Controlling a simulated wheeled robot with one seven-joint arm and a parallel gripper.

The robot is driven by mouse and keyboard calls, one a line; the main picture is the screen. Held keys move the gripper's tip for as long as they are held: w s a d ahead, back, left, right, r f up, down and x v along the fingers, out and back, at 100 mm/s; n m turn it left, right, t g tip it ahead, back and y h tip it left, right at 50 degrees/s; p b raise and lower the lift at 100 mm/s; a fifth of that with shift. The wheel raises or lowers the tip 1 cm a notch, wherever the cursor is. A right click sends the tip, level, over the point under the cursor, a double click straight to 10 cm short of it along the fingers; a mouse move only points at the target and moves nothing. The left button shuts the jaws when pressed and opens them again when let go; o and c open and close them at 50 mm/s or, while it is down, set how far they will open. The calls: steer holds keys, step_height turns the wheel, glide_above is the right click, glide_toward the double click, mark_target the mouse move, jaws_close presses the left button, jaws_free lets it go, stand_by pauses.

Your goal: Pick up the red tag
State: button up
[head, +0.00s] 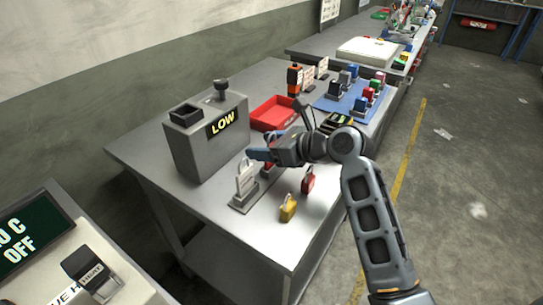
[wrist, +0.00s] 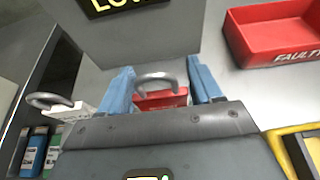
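The red tag (wrist: 162,100) with a grey hooked loop is between my gripper's two blue fingers in the wrist view. Its lower part is hidden by the gripper body. My gripper (wrist: 160,78) is open, with the fingers apart on either side of the tag; whether either touches it I cannot tell. In the head view my gripper (head: 260,155) is low over the bench, and the red tag (head: 268,171) shows only partly beneath it. A white tag (head: 245,178) stands in a grey holder just left of it, and also shows in the wrist view (wrist: 70,110).
A grey box marked LOW (head: 205,135) stands close behind on the left. A red tray (head: 272,113) is beyond my gripper. A red padlock (head: 308,182) and a yellow padlock (head: 288,209) are nearer the bench's front edge. A blue mat (head: 338,104) holds several coloured items.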

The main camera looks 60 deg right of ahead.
steer(key=c, duration=0.7)
steer(key=shift+o, duration=0.2)
steer(key=shift+r, duration=0.15)
